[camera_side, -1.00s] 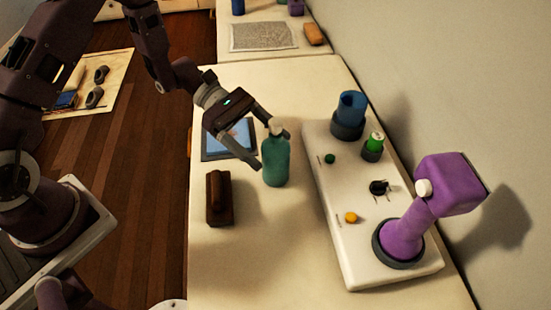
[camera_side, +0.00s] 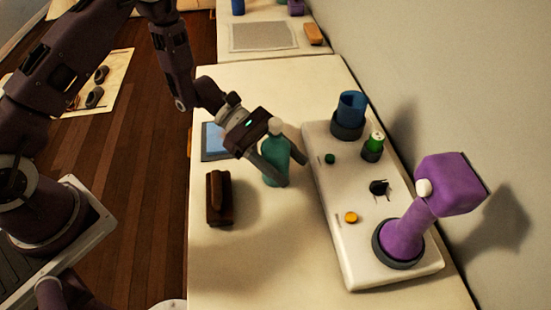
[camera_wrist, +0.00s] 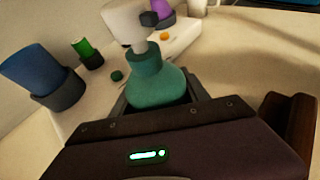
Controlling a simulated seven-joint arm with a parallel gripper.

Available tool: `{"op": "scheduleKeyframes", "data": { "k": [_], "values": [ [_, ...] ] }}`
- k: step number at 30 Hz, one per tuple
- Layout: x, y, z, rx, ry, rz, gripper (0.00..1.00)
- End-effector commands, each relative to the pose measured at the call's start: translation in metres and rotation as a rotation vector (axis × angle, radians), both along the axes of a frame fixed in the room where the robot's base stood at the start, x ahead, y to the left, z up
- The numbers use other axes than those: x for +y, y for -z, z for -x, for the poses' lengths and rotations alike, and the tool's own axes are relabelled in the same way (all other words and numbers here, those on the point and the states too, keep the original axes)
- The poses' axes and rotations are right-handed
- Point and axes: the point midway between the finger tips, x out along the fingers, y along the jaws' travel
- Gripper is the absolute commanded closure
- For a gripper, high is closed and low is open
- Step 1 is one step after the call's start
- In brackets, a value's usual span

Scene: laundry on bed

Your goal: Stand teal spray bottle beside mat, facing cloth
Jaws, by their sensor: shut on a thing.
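The teal spray bottle (camera_side: 272,172) stands upright on the cream surface in the side view, left of the white panel. Its white head and dark nozzle show in the wrist view, above the teal shoulders (camera_wrist: 158,86). The nozzle points right in the wrist view, toward the purple fixture. My gripper (camera_side: 294,173) is shut on the bottle's body, with a finger on either side. A flat grey mat (camera_side: 263,36) lies on the far surface. A blue panel in a dark frame (camera_side: 213,142) lies left of the bottle. I cannot tell which item is the cloth.
A dark brown block with a handle (camera_side: 219,198) sits left of the bottle. The white panel (camera_side: 335,185) carries a blue cup (camera_side: 351,107), a green cylinder (camera_side: 375,142), and a purple fixture (camera_side: 408,232). The cream surface in front is clear.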

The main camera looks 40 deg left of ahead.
Motion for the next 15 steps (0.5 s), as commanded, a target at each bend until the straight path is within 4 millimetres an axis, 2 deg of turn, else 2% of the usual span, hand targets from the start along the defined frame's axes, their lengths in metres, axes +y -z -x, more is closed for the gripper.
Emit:
{"op": "scheduleKeyframes", "data": {
  "k": [5, 8, 15],
  "values": [
    [0.000, -0.001, 0.000, -0.001, 0.000, 0.001, 0.99],
    [0.000, -0.009, -0.001, -0.002, 0.000, 0.002, 0.99],
    [0.000, -0.069, -0.001, -0.007, 0.001, 0.002, 0.99]
  ]
}}
